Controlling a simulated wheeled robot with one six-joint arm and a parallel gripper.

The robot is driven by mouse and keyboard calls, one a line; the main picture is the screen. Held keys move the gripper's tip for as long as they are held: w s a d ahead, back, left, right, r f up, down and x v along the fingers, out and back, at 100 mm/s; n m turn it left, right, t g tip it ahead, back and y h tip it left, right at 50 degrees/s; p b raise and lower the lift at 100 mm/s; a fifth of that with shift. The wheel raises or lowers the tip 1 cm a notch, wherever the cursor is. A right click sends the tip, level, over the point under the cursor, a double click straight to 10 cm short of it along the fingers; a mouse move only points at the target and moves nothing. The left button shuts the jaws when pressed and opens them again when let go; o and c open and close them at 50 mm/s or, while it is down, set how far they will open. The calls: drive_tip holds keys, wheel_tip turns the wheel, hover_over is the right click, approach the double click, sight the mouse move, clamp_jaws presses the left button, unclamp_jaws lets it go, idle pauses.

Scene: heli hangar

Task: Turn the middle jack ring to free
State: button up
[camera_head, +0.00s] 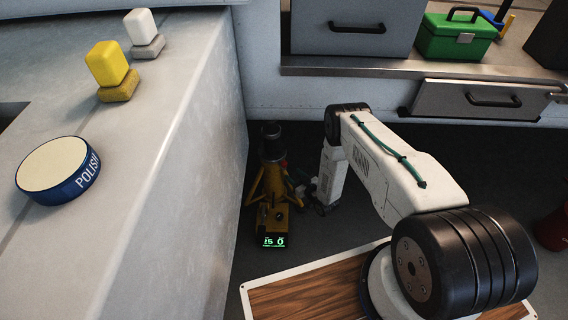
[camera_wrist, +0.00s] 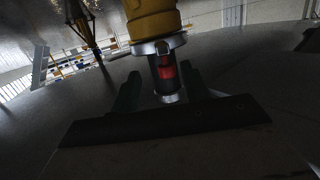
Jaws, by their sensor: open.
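A yellow jack with a dark top and splayed legs (camera_head: 270,175) stands on the floor beside the grey surface. A small box with a lit green display (camera_head: 273,241) is at its front. My gripper (camera_head: 312,190) is low, just right of the jack; its fingers are hard to make out there. In the wrist view my gripper (camera_wrist: 160,80) is open, one dark finger on each side of a dark post with a red band (camera_wrist: 164,72). A silver collar (camera_wrist: 158,45) sits above, under a yellow body (camera_wrist: 153,18). I cannot tell whether the fingers touch, nor the ring's setting.
A grey surface (camera_head: 170,140) at left carries a blue polish tin (camera_head: 58,170), a yellow block (camera_head: 106,64) and a white block (camera_head: 140,27). A bench with drawers (camera_head: 480,99) and a green toolbox (camera_head: 455,37) stands behind. Another yellow leg assembly (camera_wrist: 83,20) shows at upper left.

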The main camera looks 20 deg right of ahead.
sight(286, 164)
drive_tip(key=shift+w+a+r+t+y, duration=0.1)
drive_tip(key=shift+a+r+t+y, duration=0.15)
drive_tip(key=shift+r+t, duration=0.25)
drive_tip(key=shift+w+a+r+t+y, duration=0.1)
drive_tip(key=shift+r+t+y, duration=0.15)
drive_tip(key=shift+r+t, duration=0.2)
drive_tip(key=x, duration=0.7)
clamp_jaws()
